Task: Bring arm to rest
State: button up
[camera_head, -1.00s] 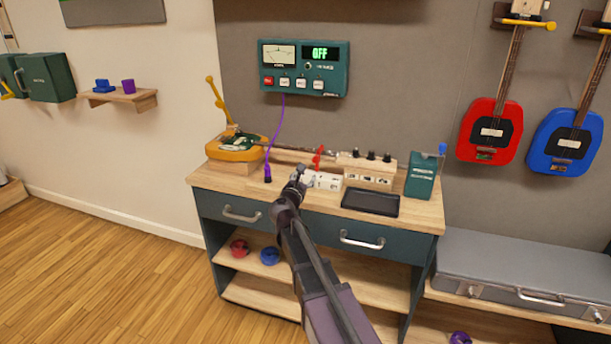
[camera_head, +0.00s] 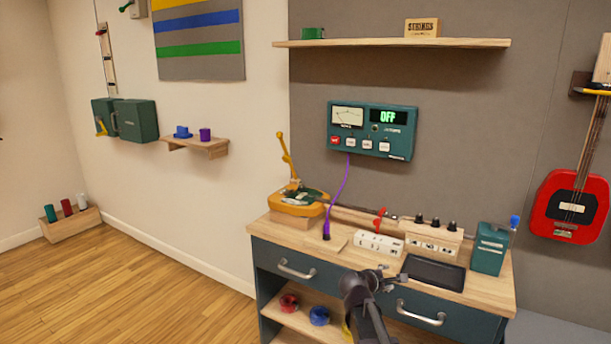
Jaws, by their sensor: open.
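My gripper (camera_head: 372,278) shows at the lower middle of the head view, in front of the wooden bench top (camera_head: 480,290). It is open and I see nothing between its fingers. My arm comes up from the bottom edge of the picture. The gripper appears near the left side of a black tray (camera_head: 433,272). Whether it touches the bench cannot be told from this view.
A teal meter panel (camera_head: 373,131) reads OFF. Open wooden floor (camera_head: 120,290) lies left.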

jog(key=s+a+f+m+g+y, duration=0.2)
jog(key=s+f+m+g+y, duration=0.1)
jog(key=s+m, duration=0.3)
jog(key=s+a+f+m+g+y, duration=0.3)
jog(key=s+f+m, duration=0.15)
jog(key=s, duration=0.45)
jog(key=s+a+f+m+g+y, duration=0.2)
jog(key=s+f+m+g+y, duration=0.1)
jog(key=s+m, duration=0.3)
notch_tip(320, 180, up, 17)
jog(key=p, duration=1.7)
jog(key=shift+s+a+n+p, duration=0.15)
jog(key=shift+s+n+p, duration=0.2)
jog(key=shift+s, duration=0.1)
